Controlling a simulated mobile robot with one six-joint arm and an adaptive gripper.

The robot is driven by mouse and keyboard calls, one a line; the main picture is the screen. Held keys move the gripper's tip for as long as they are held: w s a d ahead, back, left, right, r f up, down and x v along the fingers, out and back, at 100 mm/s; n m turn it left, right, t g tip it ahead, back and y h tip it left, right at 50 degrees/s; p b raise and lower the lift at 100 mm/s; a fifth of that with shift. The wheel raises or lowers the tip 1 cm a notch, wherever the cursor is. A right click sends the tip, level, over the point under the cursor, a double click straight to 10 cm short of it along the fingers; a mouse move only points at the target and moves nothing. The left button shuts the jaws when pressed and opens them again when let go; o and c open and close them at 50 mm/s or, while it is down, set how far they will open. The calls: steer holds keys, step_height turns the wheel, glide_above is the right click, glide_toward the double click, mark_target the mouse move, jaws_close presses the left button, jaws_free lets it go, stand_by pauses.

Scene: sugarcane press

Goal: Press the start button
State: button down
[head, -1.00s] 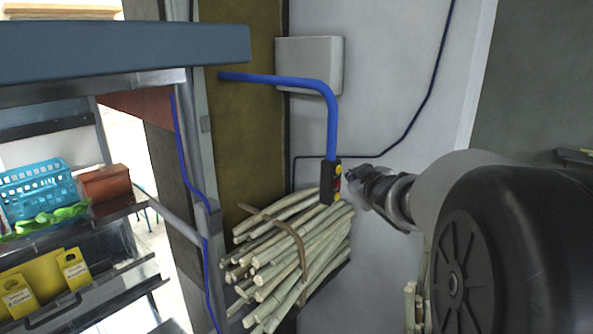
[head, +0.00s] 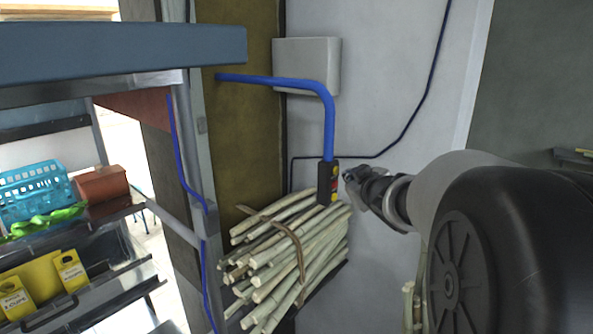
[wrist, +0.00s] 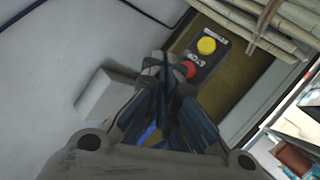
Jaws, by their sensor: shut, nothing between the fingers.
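A dark control box (head: 328,183) hangs at the lower end of a blue pipe (head: 329,115). It carries buttons on the side facing my gripper. In the wrist view, its yellow button (wrist: 206,46) and red button (wrist: 187,69) show; the labels are upside down and hard to read. My gripper (head: 349,176) is shut and empty, just right of the box, with a small gap in the head view. In the wrist view, my closed fingertips (wrist: 163,66) overlap the lower left part of the box, beside the red button. Whatever lies behind the fingers is hidden.
A bundle of cane stalks (head: 290,255) lies just below the box. A grey wall box (head: 307,66) is above. A blue-grey beam (head: 120,50) and shelves with a turquoise basket (head: 38,190) stand left. Bare wall is behind my gripper.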

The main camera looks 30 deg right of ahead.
steer(key=shift+w, duration=0.15)
steer(key=shift+w+a, duration=0.15)
steer(key=shift+w, duration=0.15)
steer(key=shift+w+a, duration=0.2)
steer(key=shift+w, duration=0.2)
stand_by(0.8)
stand_by(0.4)
steer(key=shift+s+d+p, duration=0.3)
steer(key=shift+s, duration=0.5)
steer(key=s, duration=0.1)
steer(key=s+d+p, duration=0.1)
steer(key=s, duration=0.1)
steer(key=s+d+p, duration=0.1)
steer(key=shift+s, duration=0.3)
